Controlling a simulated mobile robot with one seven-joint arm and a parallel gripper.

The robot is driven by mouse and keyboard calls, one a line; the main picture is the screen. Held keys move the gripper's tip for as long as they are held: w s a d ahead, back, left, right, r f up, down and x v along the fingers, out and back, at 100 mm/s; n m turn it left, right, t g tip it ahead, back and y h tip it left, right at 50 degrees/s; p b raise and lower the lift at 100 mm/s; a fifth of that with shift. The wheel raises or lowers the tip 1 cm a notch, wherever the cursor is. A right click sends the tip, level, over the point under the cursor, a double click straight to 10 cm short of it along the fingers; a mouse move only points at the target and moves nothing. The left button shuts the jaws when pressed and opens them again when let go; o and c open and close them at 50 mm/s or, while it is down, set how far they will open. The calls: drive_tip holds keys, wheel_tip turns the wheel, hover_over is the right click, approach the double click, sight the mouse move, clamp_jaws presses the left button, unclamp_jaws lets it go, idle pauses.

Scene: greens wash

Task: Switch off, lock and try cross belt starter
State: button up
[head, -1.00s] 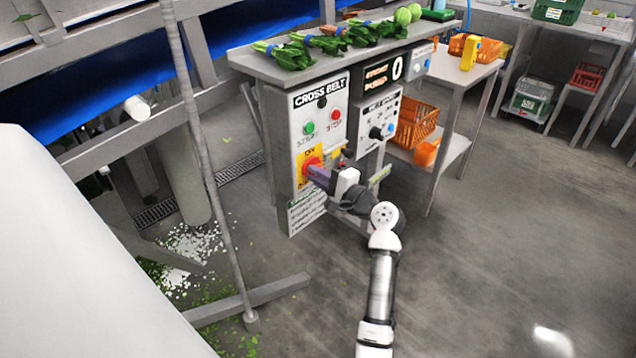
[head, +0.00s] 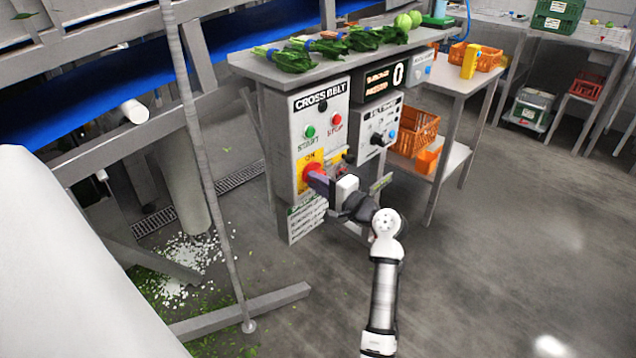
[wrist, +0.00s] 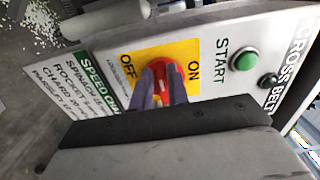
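The cross belt starter (head: 318,150) is a pale panel under a grey shelf, with a green START button (head: 309,131) and a red STOP button (head: 337,119). Below them is a red rotary switch (head: 310,176) on a yellow plate, which also shows in the wrist view (wrist: 165,75) between OFF and ON labels. My gripper (wrist: 164,88) has one finger on each side of the red handle and looks closed on it. The fingers partly hide the handle, so I cannot tell its exact setting. No padlock can be made out.
Bunched greens (head: 290,57) lie on the shelf above the panel. A second control panel (head: 378,130) with a dark knob adjoins at the right. A side table holds orange crates (head: 412,135) and a yellow object (head: 470,62). A grey pole (head: 205,150) stands left. The floor at right is clear.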

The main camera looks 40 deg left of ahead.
drive_tip(key=o, duration=0.3)
drive_tip(key=shift+d, duration=0.1)
drive_tip(key=s+d+b, duration=0.1)
drive_tip(key=d, duration=1.2)
drive_tip(key=shift+d, duration=0.35)
drive_tip(key=shift+a+r, duration=0.1)
